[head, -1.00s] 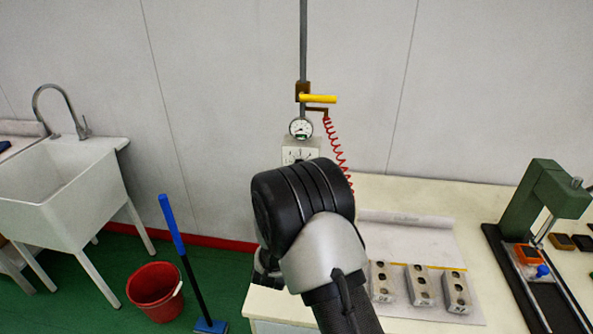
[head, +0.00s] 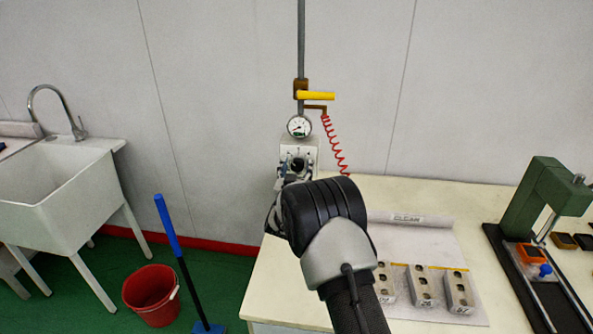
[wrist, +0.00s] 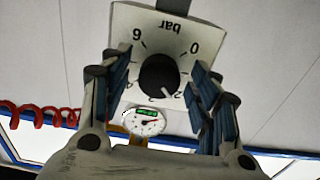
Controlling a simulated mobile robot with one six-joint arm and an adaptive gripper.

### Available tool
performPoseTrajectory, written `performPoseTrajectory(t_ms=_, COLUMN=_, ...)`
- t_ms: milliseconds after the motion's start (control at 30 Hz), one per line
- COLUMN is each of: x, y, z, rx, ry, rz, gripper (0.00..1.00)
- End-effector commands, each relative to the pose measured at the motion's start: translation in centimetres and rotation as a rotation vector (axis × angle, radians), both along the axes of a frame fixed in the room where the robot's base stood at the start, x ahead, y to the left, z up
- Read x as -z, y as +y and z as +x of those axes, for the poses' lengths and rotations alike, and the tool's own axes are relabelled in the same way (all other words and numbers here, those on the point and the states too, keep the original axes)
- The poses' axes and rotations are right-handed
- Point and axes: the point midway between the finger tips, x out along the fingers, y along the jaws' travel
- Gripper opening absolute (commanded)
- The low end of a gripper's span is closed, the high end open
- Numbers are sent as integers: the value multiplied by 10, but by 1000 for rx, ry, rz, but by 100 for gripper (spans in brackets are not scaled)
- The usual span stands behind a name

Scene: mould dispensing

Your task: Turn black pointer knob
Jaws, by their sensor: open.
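The black pointer knob (wrist: 159,75) sits on a white panel (wrist: 178,30) marked "bar", with 0, 2 and 6 on its scale. The panel appears upside down in the wrist view. The knob's white pointer line is at its lower right, near the 2. My gripper (wrist: 160,92) is open, with one finger on each side of the knob. A gap shows between each finger and the knob. In the head view the panel (head: 311,147) stands below a gauge, and my gripper (head: 297,172) partly covers it.
A round gauge (head: 299,127) with a yellow lever (head: 316,96) above and a red coiled hose (head: 334,145) beside it is close to my gripper. Metal moulds (head: 421,286) and a green press (head: 552,198) stand on the table to the right.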

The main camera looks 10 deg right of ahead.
Motion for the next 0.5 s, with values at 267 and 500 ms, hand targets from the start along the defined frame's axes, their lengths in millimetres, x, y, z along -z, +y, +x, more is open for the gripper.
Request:
performPoseTrajectory(t_ms=267, x=0, y=0, z=0, rx=0, ry=0, rz=0, gripper=45)
performPoseTrajectory(t_ms=500, x=0, y=0, z=0, rx=0, ry=0, rz=0, gripper=29)
